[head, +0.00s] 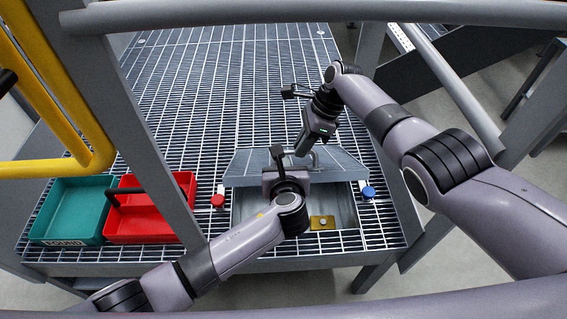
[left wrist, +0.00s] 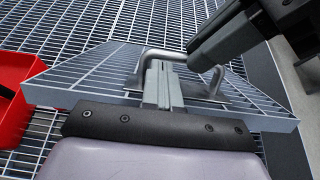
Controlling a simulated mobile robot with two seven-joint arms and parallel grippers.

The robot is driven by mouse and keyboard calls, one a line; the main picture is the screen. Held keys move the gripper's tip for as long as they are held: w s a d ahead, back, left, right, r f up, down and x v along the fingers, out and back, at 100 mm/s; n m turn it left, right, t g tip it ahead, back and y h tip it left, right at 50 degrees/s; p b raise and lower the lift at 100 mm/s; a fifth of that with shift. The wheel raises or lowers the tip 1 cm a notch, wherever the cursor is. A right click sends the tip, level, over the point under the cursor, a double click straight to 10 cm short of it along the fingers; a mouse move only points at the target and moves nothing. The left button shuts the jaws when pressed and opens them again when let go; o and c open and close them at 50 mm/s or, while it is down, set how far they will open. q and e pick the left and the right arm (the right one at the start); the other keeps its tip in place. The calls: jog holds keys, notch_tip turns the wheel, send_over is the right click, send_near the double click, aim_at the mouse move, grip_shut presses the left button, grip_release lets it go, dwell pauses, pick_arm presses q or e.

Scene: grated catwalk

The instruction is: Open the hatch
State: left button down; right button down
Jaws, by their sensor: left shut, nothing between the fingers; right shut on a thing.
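The hatch lid (head: 243,166) is a grey grated panel, raised and tilted over an opening in the catwalk. A bent metal handle (left wrist: 160,54) stands on it in the left wrist view. My right gripper (head: 303,146) comes from above and is shut on this handle; it also shows in the left wrist view (left wrist: 203,50). My left gripper (head: 279,156) is shut and empty over the lid, its fingertips (left wrist: 160,84) close to the handle's left side; whether they touch cannot be told. My left wrist hides part of the lid and opening.
The opening holds a shallow metal recess (head: 338,240) with a brass plate (head: 322,222). A red knob (head: 218,199) and a blue knob (head: 368,192) flank it. A teal bin (head: 76,205) and a red bin (head: 150,228) stand left. Grey rails and a yellow rail (head: 60,95) cross the view.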

jog(key=shift+w+d+f, duration=0.2)
jog(key=shift+w, duration=0.05)
pick_arm(q)
jog(key=shift+w+r, duration=0.65)
jog(key=shift+r, duration=0.05)
jog(key=shift+f, duration=0.1)
pick_arm(e)
jog(key=c, duration=1.4)
grip_release()
pick_arm(q)
jog(key=shift+w+f, duration=0.1)
pick_arm(e)
jog(key=shift+o, duration=1.4)
jog(key=shift+w+f, duration=0.15)
pick_arm(q)
jog(key=shift+a, duration=0.1)
pick_arm(e)
jog(key=shift+a, duration=0.15)
jog(key=shift+r, duration=0.25)
